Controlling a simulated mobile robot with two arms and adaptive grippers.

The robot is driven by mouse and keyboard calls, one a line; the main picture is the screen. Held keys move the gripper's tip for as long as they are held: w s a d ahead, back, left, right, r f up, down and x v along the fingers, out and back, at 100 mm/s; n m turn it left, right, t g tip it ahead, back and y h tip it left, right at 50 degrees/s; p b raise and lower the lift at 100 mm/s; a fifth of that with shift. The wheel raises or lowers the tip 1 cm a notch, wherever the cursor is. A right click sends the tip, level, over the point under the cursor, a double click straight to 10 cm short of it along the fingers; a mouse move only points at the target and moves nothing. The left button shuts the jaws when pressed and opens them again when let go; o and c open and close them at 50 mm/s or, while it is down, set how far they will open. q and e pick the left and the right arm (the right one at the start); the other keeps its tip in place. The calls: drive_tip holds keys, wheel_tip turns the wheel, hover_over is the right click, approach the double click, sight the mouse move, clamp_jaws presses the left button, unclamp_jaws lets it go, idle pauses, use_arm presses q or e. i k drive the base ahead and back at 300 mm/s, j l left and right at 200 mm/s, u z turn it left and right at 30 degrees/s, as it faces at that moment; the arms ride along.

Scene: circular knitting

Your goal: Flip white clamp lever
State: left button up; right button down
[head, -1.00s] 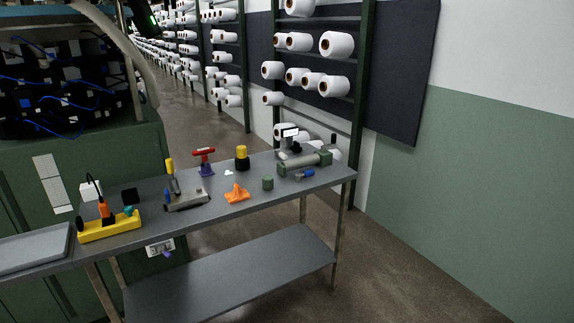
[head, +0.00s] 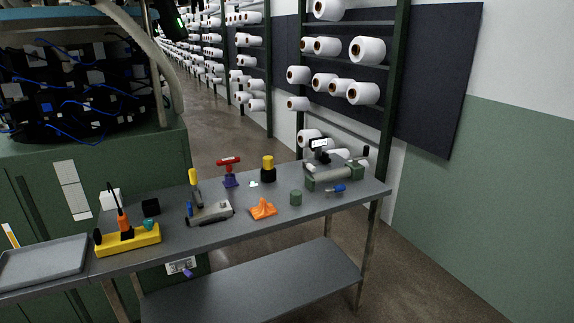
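No lever that is clearly white can be made out at this distance. A green and grey bench fixture (head: 333,176) at the table's right end has a small white-faced part (head: 319,143) on top and a black knob. A grey metal device (head: 210,213) with an upright yellow handle (head: 193,177) and a blue part sits left of the table's middle. A white plate (head: 176,267) with a purple lever-like piece (head: 187,272) shows below the table's front edge. Which of these bears the clamp lever I cannot tell. Neither of my grippers is in view.
The grey table (head: 240,230) also holds a yellow block with an orange tool (head: 128,240), a red-topped T-handle (head: 229,162), an orange piece (head: 262,209), a green cylinder (head: 296,198) and a grey tray (head: 42,262). Yarn racks stand behind. The right floor is clear.

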sight(310, 167)
drive_tip(key=i+l+u, duration=0.45)
drive_tip(key=l+u, duration=0.2)
drive_tip(key=i+l+u, duration=0.15)
drive_tip(key=l+u, duration=0.15)
drive_tip(key=l, duration=0.15)
